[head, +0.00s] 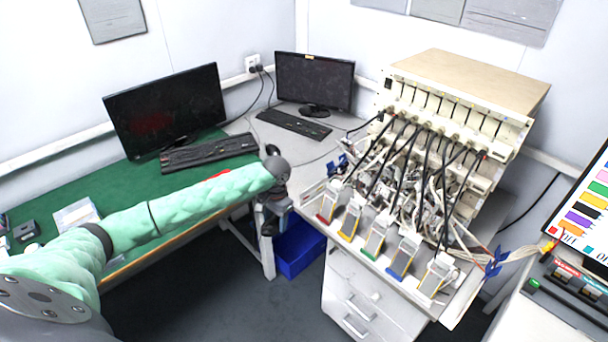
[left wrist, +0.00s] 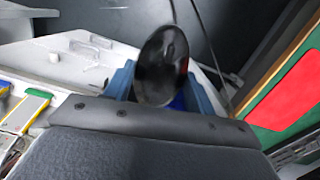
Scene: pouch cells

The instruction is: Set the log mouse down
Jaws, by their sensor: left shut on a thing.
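My left gripper (head: 272,220) hangs at the end of my green-sleeved arm, in front of the green table's right end and the grey bench. It also shows in the left wrist view, where its blue fingers (left wrist: 203,100) are shut on a dark, glossy oval mouse (left wrist: 162,65). The mouse is held clear of any surface that I can see. A red pad (left wrist: 290,92) lies on the green mat at the right of the left wrist view. In the head view the pad (head: 219,174) is mostly hidden behind my arm. My right gripper is not in view.
The green table (head: 120,192) carries a monitor (head: 165,108) and a keyboard (head: 210,152). A grey bench at right holds a tester rack (head: 455,95) with many cables and several pouch cells along its front edge. A blue bin (head: 298,252) stands on the floor below.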

